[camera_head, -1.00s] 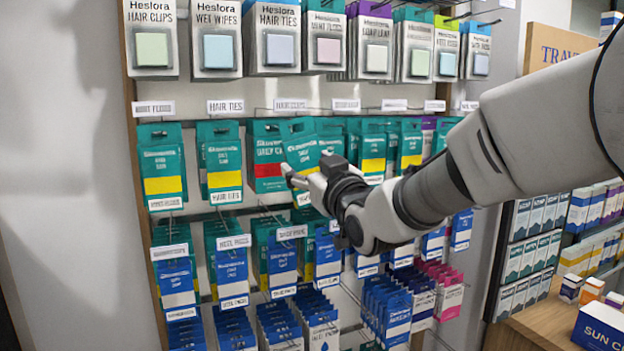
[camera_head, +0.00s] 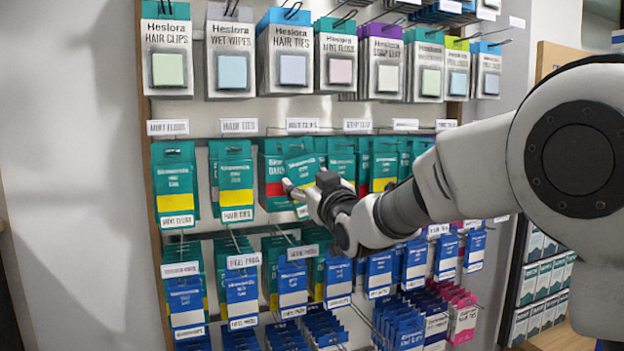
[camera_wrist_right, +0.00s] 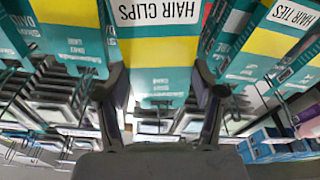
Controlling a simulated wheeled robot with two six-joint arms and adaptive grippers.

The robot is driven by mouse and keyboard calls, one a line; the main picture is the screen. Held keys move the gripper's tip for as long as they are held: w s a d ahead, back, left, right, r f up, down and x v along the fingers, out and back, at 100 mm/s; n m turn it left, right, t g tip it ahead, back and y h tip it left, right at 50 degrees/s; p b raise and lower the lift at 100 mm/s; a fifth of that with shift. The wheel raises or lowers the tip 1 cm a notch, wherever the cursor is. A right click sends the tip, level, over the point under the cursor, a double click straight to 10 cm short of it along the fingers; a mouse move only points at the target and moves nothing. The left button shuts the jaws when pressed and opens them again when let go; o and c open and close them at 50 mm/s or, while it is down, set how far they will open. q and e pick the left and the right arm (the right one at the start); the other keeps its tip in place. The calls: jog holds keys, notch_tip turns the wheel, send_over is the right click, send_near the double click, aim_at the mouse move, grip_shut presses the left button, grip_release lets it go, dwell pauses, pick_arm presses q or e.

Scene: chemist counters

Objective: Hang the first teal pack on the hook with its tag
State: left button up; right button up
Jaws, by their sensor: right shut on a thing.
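My right gripper (camera_head: 301,193) is shut on a teal pack (camera_head: 303,169) with a yellow band, held upright but slightly tilted in front of the rack. The right wrist view shows this pack (camera_wrist_right: 160,50) between the fingers (camera_wrist_right: 159,88), with a white HAIR CLIPS label. A hook tag (camera_head: 302,125), apparently reading HAIR CLIPS, is above the held pack. The held pack and gripper hide the hook below that tag, so I cannot tell whether the pack touches it. My left gripper is not in view.
A teal pack with a red band (camera_head: 271,188) hangs close behind, left of the held pack. A HAIR TIES pack (camera_head: 236,175) hangs further left. Neighbouring teal packs (camera_head: 342,155) crowd the right. Blue-and-white packs (camera_head: 292,284) hang below, and white boxes (camera_head: 292,62) hang above.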

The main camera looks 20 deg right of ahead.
jog(key=shift+w+r+p, duration=0.1)
jog(key=shift+w+p, duration=0.55)
jog(key=shift+w, duration=0.6)
jog(key=shift+w+f, duration=0.35)
jog(key=shift+w, duration=0.4)
jog(key=o, duration=1.3)
jog(key=shift+c, duration=0.2)
jog(key=shift+s, duration=0.1)
